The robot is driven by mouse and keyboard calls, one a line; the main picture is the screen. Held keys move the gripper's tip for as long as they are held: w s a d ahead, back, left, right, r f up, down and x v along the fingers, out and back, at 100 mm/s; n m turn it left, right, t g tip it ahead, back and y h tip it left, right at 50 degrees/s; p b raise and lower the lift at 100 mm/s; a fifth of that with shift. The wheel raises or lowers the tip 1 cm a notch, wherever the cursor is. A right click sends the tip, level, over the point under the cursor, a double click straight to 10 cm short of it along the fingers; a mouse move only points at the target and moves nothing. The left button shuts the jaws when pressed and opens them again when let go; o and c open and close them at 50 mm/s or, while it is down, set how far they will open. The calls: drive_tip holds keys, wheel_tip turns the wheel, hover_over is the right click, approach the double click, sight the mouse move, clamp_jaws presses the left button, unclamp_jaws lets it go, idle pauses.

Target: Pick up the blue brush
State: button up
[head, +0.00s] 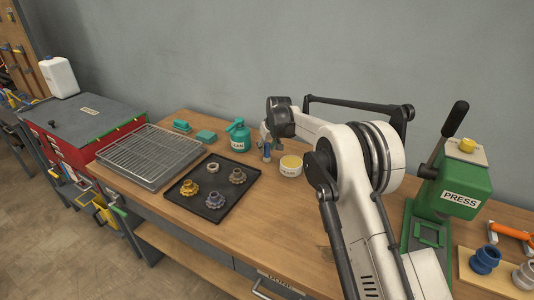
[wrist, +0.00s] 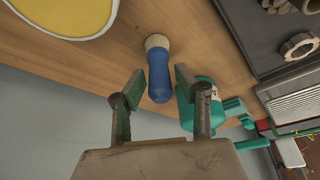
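The blue brush (wrist: 159,78) has a rounded blue handle and a cream bristle end. In the wrist view its bristles meet the wooden table and its handle points toward my gripper, so it appears to stand upright on the bristles. My gripper (wrist: 158,88) is open, with one finger on each side of the handle. A gap shows between each finger and the handle. In the head view my gripper (head: 266,143) is low over the back of the table, and a small blue part of the brush (head: 267,154) shows below it.
A yellow-topped tub (head: 290,166) stands close right of the brush, and a teal can (head: 239,137) close left. A black tray (head: 211,188) with metal parts and a wire rack (head: 150,155) lie further left. A green press (head: 459,185) stands at right. The wall is behind.

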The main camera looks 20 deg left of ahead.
clamp_jaws()
drive_tip(key=shift+r, duration=0.2)
drive_tip(key=shift+r, duration=0.2)
drive_tip(key=r, duration=0.3)
drive_tip(key=shift+s+a+r+b, duration=0.1)
drive_tip(key=shift+s+r+b, duration=0.15)
drive_tip(key=shift+r+b, duration=0.1)
drive_tip(key=s+r, duration=0.3)
drive_tip(key=s, duration=0.2)
drive_tip(key=s+a+r+b, duration=0.1)
drive_tip(key=s+r, duration=0.2)
drive_tip(key=s, duration=0.3)
drive_tip(key=shift+a+r, duration=0.25)
